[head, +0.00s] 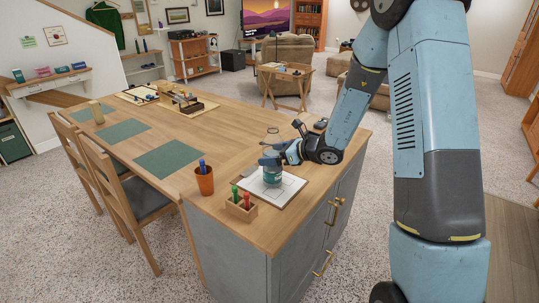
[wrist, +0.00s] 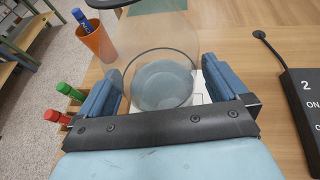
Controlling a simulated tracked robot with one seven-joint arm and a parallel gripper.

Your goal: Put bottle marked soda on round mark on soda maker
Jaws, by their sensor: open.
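A clear, round vessel with a bluish-green bottom (wrist: 160,85) stands between my fingers in the wrist view. In the head view it shows as a teal container (head: 272,178) on a white sheet. I cannot read its marking, so I cannot tell if it is the soda bottle. My gripper (head: 268,160) is at its upper part. In the wrist view my gripper (wrist: 160,70) is open, one blue finger on each side of the vessel. I cannot tell if either finger touches it. I cannot make out the soda maker or its round mark for certain.
A black labelled box (wrist: 300,105) lies to the right in the wrist view.

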